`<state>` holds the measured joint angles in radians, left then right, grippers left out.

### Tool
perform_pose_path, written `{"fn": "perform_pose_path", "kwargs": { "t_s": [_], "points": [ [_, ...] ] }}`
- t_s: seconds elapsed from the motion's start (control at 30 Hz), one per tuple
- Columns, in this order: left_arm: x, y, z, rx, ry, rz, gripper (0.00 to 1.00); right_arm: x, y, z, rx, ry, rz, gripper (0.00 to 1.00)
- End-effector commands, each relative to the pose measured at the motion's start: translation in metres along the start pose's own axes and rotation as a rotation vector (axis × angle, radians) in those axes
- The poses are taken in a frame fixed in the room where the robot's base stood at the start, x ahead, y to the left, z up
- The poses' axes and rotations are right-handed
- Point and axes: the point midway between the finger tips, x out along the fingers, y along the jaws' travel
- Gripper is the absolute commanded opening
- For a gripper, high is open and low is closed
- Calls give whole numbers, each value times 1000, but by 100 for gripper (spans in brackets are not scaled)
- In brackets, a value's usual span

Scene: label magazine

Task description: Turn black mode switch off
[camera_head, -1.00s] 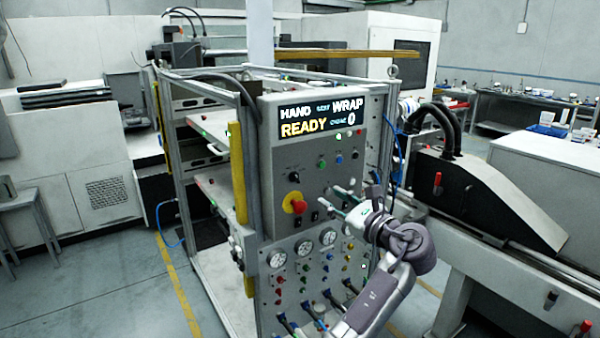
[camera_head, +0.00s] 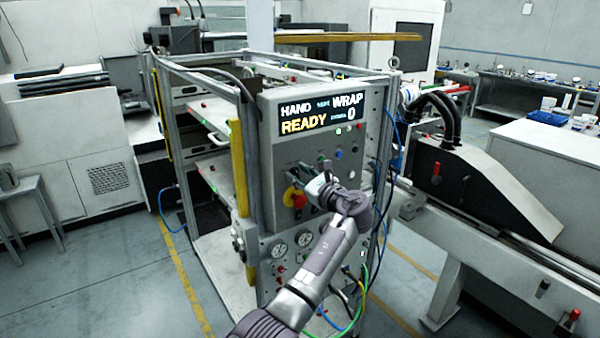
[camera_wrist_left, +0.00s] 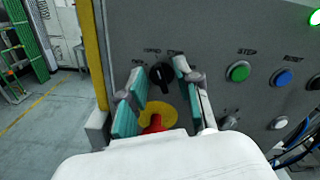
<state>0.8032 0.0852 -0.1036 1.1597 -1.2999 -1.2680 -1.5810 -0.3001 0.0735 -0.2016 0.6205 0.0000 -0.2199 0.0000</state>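The black mode switch (camera_wrist_left: 162,75) is a round knob on the grey control panel (camera_head: 345,155); in the left wrist view it sits between my fingertips, with small lettering above it. In the head view my gripper largely hides it. My left gripper (camera_head: 304,170) is at the panel face, fingers spread with teal pads to either side of the knob; it also shows in the left wrist view (camera_wrist_left: 159,78). A gap seems to remain on both sides; I cannot tell whether a pad touches. My right gripper is not in view.
A red emergency knob on a yellow disc (camera_wrist_left: 155,118) lies just below the switch, close under the fingers. Green (camera_wrist_left: 238,71) and blue (camera_wrist_left: 283,77) buttons are to the right. The lit display (camera_head: 322,115) above reads HAND, WRAP, READY, 0. Cables hang at the panel's right.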

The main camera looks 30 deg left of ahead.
Motion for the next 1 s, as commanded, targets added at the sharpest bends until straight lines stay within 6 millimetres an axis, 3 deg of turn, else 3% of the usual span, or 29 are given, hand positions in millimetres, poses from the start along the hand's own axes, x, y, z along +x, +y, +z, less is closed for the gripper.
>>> {"fn": "perform_pose_path", "kwargs": {
  "t_s": [0.17,0.37,0.4,0.73,1.0],
  "points": [
    [0,0,0,0,0,0,33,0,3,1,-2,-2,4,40],
    [0,0,0,0,0,0,2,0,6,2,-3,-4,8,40],
    [0,0,0,0,0,0,0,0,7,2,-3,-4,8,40],
    [0,0,-1,-14,0,0,0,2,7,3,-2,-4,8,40],
    [0,2,-3,-134,-1,0,0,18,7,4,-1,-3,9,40]
  ]
}}
